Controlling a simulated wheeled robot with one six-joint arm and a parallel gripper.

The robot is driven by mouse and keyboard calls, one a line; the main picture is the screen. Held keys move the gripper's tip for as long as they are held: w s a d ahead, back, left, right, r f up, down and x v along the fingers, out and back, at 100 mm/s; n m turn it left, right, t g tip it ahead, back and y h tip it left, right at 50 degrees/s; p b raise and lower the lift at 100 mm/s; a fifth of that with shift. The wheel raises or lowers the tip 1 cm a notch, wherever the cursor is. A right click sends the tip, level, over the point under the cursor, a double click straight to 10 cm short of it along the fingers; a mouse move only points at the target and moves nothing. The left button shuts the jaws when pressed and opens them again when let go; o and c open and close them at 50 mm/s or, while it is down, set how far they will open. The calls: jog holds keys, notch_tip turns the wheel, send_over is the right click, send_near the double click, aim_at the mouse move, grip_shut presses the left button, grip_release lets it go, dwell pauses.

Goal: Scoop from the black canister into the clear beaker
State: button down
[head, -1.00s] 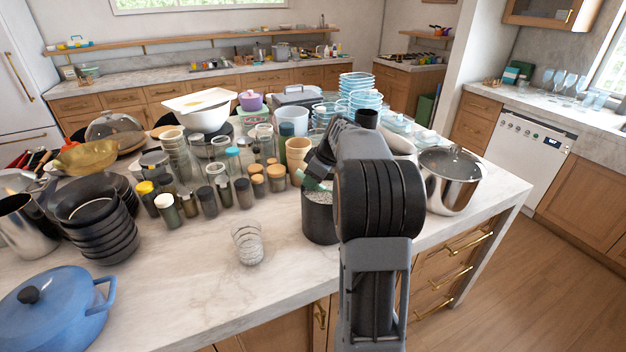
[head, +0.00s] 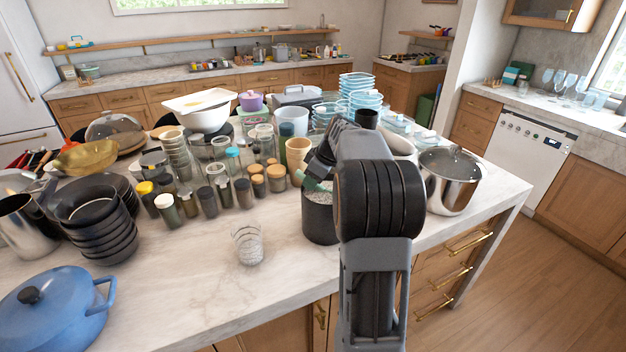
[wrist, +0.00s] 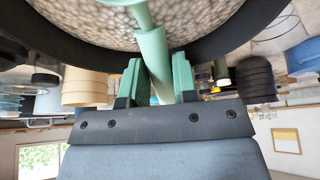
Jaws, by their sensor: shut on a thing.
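The black canister (head: 319,222) stands on the marble island, just left of my arm. It is filled with pale grainy stuff (wrist: 95,22), which shows in the wrist view. My gripper (wrist: 158,80) is at the canister's mouth and shut on the handle of a green scoop (wrist: 154,52). The scoop reaches in over the grainy contents; its bowl is cut off by the frame edge, so I cannot tell how full it is. In the head view my arm hides part of the canister. The clear beaker (head: 247,243) stands upright to the left of the canister, apart from it.
Several jars (head: 220,185) crowd behind the beaker. A steel pot (head: 449,185) stands right of my arm. Stacked black bowls (head: 98,222) and a blue pot (head: 50,308) are at left. The marble around the beaker is clear.

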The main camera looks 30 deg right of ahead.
aim_at(302, 172)
jog(key=shift+r, duration=0.15)
jog(key=shift+r+p, duration=0.4)
jog(key=shift+r, duration=0.2)
dwell(0.9)
jog(key=shift+w+a+r+p, duration=0.25)
jog(key=shift+w+r+p, duration=0.1)
jog(key=shift+r+p, duration=0.4)
jog(key=shift+w+a+r+p, duration=0.2)
jog(key=shift+w+r+p, duration=0.15)
jog(key=shift+r+p, duration=0.4)
jog(key=shift+w+a+r+p, duration=0.3)
jog(key=shift+r+p, duration=0.25)
jog(key=shift+r, duration=0.35)
jog(key=shift+p, duration=0.45)
jog(key=shift+w+f+g+h+p, duration=0.1)
jog(key=shift+f+g+h+p, duration=0.05)
jog(key=shift+g+h+p, duration=0.2)
jog(key=f+g+p, duration=0.1)
jog(key=p, duration=0.1)
jog(key=g+h+p, duration=0.1)
jog(key=p, duration=0.1)
jog(key=shift+w+a+f+g+h, duration=0.15)
jog(key=shift+f+g+h, duration=0.1)
jog(key=shift+f, duration=0.15)
jog(key=shift+f+g+h+p, duration=0.4)
jog(key=shift+f+g+p, duration=0.2)
jog(key=shift+p, duration=0.3)
